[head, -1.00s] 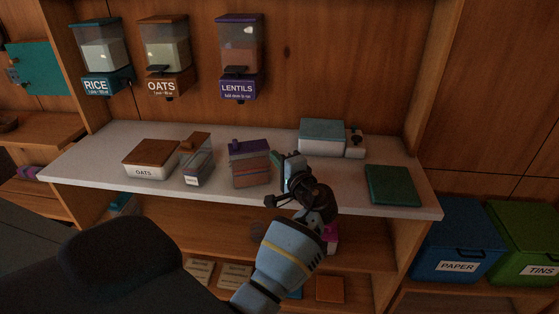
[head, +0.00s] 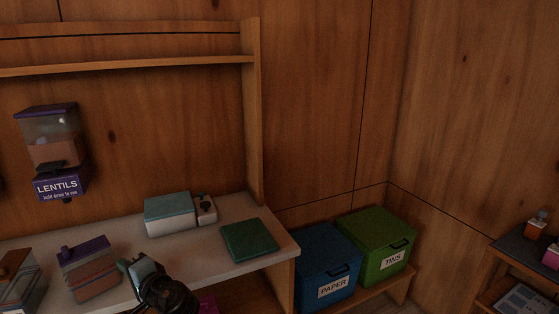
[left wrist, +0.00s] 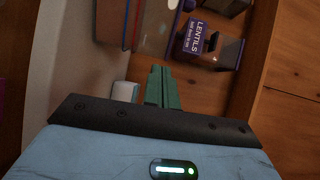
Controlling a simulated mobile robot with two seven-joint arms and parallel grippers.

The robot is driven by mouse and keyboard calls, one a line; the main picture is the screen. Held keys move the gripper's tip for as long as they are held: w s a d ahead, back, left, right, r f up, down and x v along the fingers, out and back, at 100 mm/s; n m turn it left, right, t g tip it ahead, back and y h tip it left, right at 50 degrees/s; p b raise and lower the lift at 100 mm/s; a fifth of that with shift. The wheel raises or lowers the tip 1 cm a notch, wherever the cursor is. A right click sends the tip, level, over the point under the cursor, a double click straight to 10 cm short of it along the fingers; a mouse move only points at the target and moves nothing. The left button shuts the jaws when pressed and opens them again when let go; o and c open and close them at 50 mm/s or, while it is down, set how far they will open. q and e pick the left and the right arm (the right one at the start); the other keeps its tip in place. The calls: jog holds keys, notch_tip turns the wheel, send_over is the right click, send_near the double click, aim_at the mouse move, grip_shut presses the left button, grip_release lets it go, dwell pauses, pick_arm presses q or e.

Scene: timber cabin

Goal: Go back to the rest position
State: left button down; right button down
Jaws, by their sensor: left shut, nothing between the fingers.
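My left gripper (head: 124,266) shows at the bottom of the head view, its arm running out of the lower edge. Its green fingertips are just right of the purple-lidded container (head: 88,270) on the pale counter (head: 225,272). I cannot tell whether they touch it. In the left wrist view the green fingers (left wrist: 162,88) are together with nothing between them. The lentils dispenser's label (left wrist: 196,38) shows beyond them. My right gripper is in neither view.
On the counter are a teal-lidded box (head: 169,215), a small white item (head: 206,209) and a green flat block (head: 249,240). The lentils dispenser (head: 54,150) hangs on the back wall. The blue paper bin (head: 325,262) and green tins bin (head: 375,238) stand right of the counter. A dark-topped shelf (head: 520,258) is at far right.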

pick_arm(q)
jog(key=s+d+f+m+t+h, duration=0.1)
jog(key=s+d+f+h, duration=0.2)
jog(key=s+f, duration=0.35)
jog(key=s+d+f+h, duration=0.3)
jog(key=s+f+h, duration=0.1)
jog(key=f, duration=0.5)
jog(key=s+d+f+m+t+h, duration=0.1)
jog(key=s+d+f+h, duration=0.2)
jog(key=s+f, duration=0.35)
jog(key=s+d+f+n+h, duration=0.1)
jog(key=s+d+f+h, duration=0.1)
jog(key=s+d, duration=0.2)
jog(key=s+d+f+n+h, duration=0.2)
jog(key=s+d+h, duration=0.1)
jog(key=s, duration=0.6)
jog(key=s+d+f+n+g+h, duration=0.1)
jog(key=s+d+f+n+h, duration=0.1)
jog(key=s+d, duration=0.3)
jog(key=s+p, duration=0.1)
jog(key=s, duration=0.1)
jog(key=shift+s+h, duration=0.3)
